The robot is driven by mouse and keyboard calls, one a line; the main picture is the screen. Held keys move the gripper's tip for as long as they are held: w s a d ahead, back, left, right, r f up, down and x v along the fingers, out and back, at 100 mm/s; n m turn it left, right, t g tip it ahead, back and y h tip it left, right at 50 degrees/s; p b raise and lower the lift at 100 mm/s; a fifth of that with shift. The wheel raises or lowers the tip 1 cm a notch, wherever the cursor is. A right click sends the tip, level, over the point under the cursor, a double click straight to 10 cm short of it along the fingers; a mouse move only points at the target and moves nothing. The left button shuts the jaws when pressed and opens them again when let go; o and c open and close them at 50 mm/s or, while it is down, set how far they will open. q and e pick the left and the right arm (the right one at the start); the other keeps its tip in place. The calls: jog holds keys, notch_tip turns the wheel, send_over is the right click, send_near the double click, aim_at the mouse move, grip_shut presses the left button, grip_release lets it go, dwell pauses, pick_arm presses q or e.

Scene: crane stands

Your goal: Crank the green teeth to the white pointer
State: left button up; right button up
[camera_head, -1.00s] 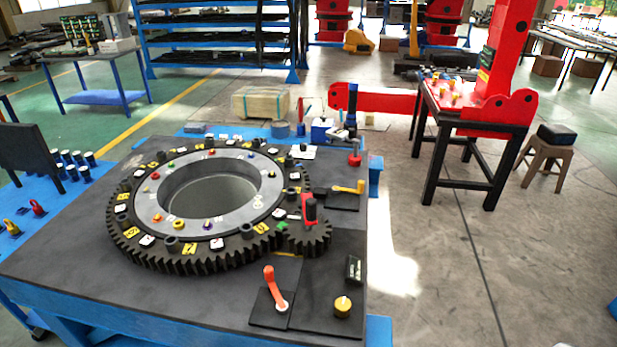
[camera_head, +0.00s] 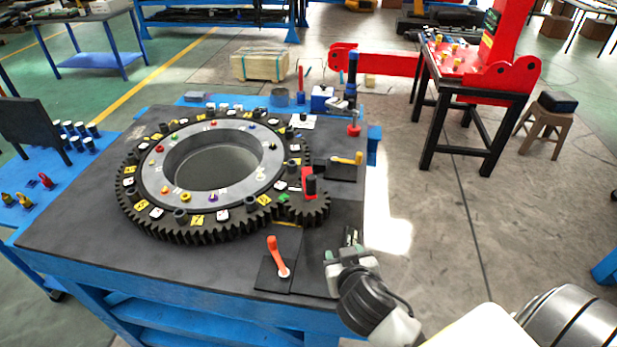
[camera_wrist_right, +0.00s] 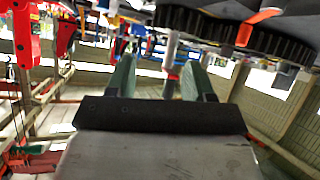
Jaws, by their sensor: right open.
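The large dark ring gear (camera_head: 160,228) lies flat on the table, with coloured studs and tags around it. A small green patch of teeth (camera_head: 283,199) shows on its right rim, beside the small dark pinion gear (camera_head: 318,214). The pinion carries a red crank arm (camera_head: 308,177) with a black upright handle (camera_head: 311,186). I cannot clearly make out the white pointer. My right gripper (camera_head: 350,238) is above the table's front right, below the pinion in the picture and apart from the crank. Its green fingers are open in the wrist view (camera_wrist_right: 158,76). My left gripper is not in view.
An orange lever (camera_head: 276,250) stands on a dark plate left of my right gripper. A yellow-handled lever (camera_head: 347,160) lies beyond the crank. A blue post (camera_head: 352,72) and red stand (camera_head: 354,125) are at the back right.

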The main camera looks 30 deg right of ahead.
aim_at(308, 178)
jog(key=w+r+t+p, duration=0.1)
jog(key=w+r+t, duration=0.1)
jog(key=w, duration=0.4)
jog(key=w+d+r+t+p, duration=0.1)
jog(key=w+r+t, duration=0.1)
jog(key=w, duration=0.4)
jog(key=w+r+t+y+p, duration=0.1)
jog(key=w+r+t, duration=0.1)
jog(key=w, duration=0.5)
jog(key=shift+d+n+t+p, duration=0.25)
jog(key=shift+n+t+p, duration=0.05)
jog(key=shift+n+p, duration=0.1)
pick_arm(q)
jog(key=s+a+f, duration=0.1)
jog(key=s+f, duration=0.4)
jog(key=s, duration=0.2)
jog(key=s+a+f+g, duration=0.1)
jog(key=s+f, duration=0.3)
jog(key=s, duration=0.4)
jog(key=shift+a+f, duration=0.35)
